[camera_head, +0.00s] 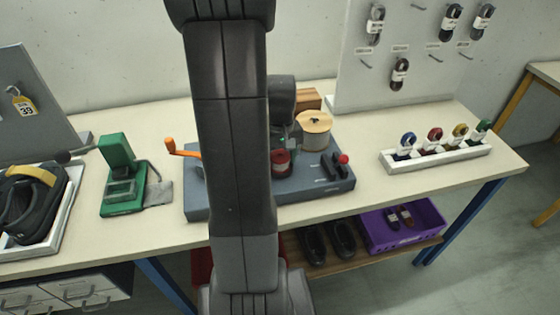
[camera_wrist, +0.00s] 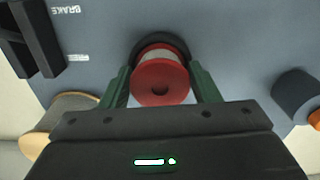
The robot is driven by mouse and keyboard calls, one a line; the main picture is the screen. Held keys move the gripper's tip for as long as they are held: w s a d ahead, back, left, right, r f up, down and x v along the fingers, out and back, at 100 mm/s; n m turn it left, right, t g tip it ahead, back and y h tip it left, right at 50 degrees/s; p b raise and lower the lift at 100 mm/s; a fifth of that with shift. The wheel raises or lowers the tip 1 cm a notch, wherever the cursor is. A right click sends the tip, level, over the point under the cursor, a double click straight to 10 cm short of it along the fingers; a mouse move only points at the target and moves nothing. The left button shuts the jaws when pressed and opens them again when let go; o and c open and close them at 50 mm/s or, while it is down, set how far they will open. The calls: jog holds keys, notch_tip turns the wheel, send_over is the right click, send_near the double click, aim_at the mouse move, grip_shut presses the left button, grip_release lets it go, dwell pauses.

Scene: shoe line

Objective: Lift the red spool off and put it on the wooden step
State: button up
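The red spool (camera_head: 281,165) sits on the grey-blue machine base (camera_head: 325,187), partly hidden behind my arm in the head view. In the wrist view the red spool (camera_wrist: 160,83) shows its round red end with a small dark hole, a pale band and a black round part behind it. My gripper (camera_wrist: 160,80) has its green fingers on both sides of the spool, seemingly with slim gaps, so it looks open around it. A brown wooden block (camera_head: 307,99), likely the wooden step, stands behind the machine, partly hidden by my gripper.
A larger wooden-topped spool (camera_head: 314,122) stands just right of the red one. A black lever with a red knob (camera_head: 342,159) and an orange crank (camera_head: 182,150) are on the base.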

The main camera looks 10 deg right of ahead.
jog(key=c, duration=0.7)
jog(key=shift+r, duration=0.15)
jog(key=shift+c, duration=0.2)
